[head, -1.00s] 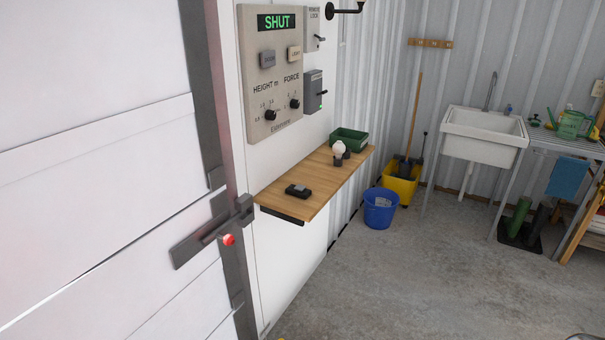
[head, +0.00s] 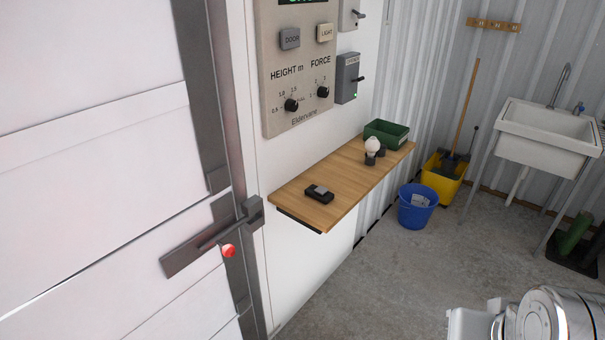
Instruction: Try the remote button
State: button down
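A small black remote (head: 319,194) lies flat on the near part of a narrow wooden wall shelf (head: 345,185). A lighter patch shows on its top; I cannot make out its button clearly. The control panel (head: 297,75) hangs on the white wall above the shelf, with DOOR and LIGHT buttons and two black knobs for height and force. Its green display is cut off at the top edge. A silvery, rounded part of my arm shows at the lower right. My gripper's fingers are not in view.
A white bulb (head: 372,147) and a green tray (head: 387,134) are farther along the shelf. A large white door with a grey latch (head: 212,240) fills the left. A blue bucket (head: 417,206), yellow mop bucket (head: 443,178) and sink (head: 547,135) stand beyond. The concrete floor between is clear.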

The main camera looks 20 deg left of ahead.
aim_at(320, 190)
jog(key=u, duration=0.35)
jog(key=i, duration=0.55)
jog(key=u, duration=0.85)
jog(key=i, duration=0.7)
jog(key=u, duration=0.4)
